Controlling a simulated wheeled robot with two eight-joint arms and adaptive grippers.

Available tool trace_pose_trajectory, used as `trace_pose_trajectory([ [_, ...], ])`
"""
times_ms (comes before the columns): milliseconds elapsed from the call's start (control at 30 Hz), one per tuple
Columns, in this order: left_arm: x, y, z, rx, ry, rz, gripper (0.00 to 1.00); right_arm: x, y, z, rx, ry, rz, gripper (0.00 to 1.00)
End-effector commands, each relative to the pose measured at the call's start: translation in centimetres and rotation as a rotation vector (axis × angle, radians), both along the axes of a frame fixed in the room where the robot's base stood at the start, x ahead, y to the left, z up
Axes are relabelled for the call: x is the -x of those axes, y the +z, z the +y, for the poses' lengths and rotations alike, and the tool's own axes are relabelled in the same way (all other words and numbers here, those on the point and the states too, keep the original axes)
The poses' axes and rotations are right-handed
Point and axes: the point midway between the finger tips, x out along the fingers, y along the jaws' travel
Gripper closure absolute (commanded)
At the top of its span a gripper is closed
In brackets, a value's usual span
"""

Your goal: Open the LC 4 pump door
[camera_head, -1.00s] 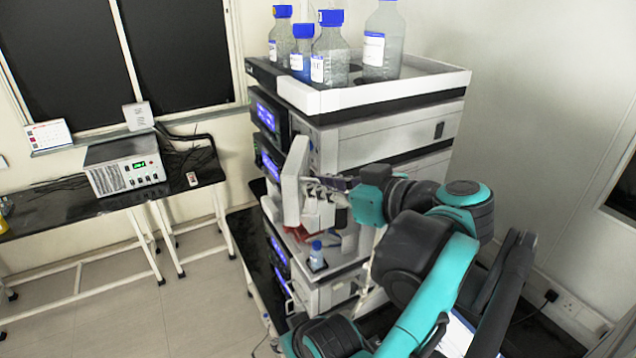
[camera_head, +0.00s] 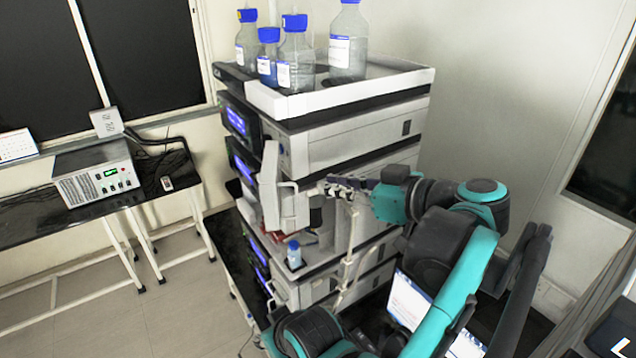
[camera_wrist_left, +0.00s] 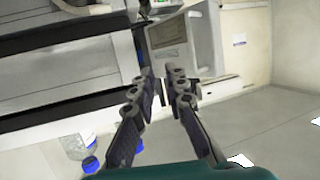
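The white pump door (camera_head: 270,190) stands swung out from the front of the instrument stack in the head view. A pale U-shaped handle (camera_head: 291,187) shows at its edge. My left gripper (camera_head: 328,184) is to the right of the door, near the handle. In the left wrist view, the two fingers of my left gripper (camera_wrist_left: 160,76) are apart, with a gap between the tips and nothing clearly held. The door with its grey panel (camera_wrist_left: 172,42) lies just beyond the tips. My right gripper does not show.
Several blue-capped bottles (camera_head: 296,60) stand in the tray on top of the stack. A small blue-capped bottle (camera_head: 294,257) stands below the door. A bench with a grey box (camera_head: 95,176) is at the left. Floor is clear between bench and stack.

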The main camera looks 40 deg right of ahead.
Motion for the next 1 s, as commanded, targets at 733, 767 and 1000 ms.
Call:
trace_pose_trajectory([
  [733,0.77,-0.19,-1.25,0.001,0.007,0.003,0.86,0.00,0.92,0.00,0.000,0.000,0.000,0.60],
  [767,0.77,-0.20,-1.25,0.001,0.007,0.003,0.86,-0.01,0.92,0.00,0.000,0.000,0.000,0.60],
  [1000,0.77,-0.22,-1.24,0.001,0.007,0.004,0.86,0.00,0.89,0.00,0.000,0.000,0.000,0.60],
])
